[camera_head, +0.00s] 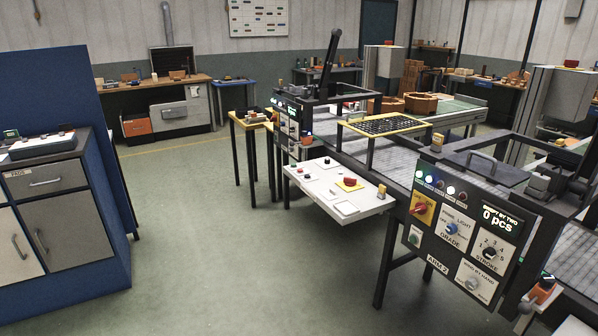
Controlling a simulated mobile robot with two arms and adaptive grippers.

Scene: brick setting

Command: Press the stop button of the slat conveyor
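Grey slatted conveyor beds (399,163) run among dark frames on the right side of the head view. A white sloping control panel (318,192) juts out in the middle, in front of the beds. I cannot read labels there, so I cannot tell which button stops the slat conveyor. Neither of my grippers is in view.
A dark control box (465,235) with dials, lamps and a "0 pcs" display stands at the right front. A blue cabinet with drawers (62,180) is at the left. The green floor (215,260) between them is clear. A wooden workbench (160,82) stands at the back.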

